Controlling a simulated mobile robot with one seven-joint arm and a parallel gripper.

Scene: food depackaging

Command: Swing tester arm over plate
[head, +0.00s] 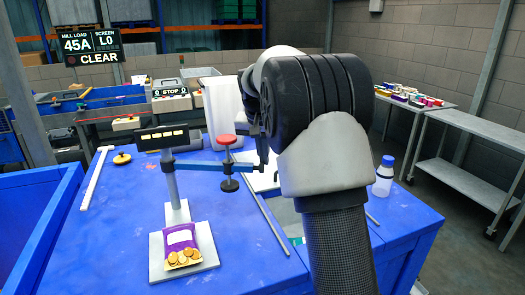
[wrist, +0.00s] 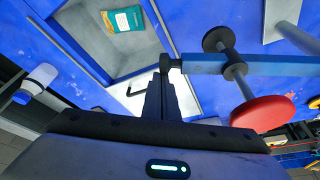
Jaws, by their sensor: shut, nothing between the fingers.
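The tester has a dark display (head: 163,138) on a grey post (head: 173,185). Its blue arm (head: 205,170) reaches right from the post, away from the white plate (head: 158,268). A plunger with a red knob (head: 226,140) and black foot (head: 229,185) hangs on the arm. A purple packet (head: 181,240) with round snacks pictured lies on the plate. My gripper (head: 262,160) is at the arm's far end, partly hidden by my arm. In the wrist view, my shut, empty gripper (wrist: 160,82) is beside the blue arm's dark tip (wrist: 174,63); contact is unclear. The red knob (wrist: 262,113) shows there too.
A grey tray with a teal packet (wrist: 122,18) is near the gripper. A blue-capped bottle (head: 384,175) stands at right on the blue table (head: 120,225). Bare table lies left of the plate.

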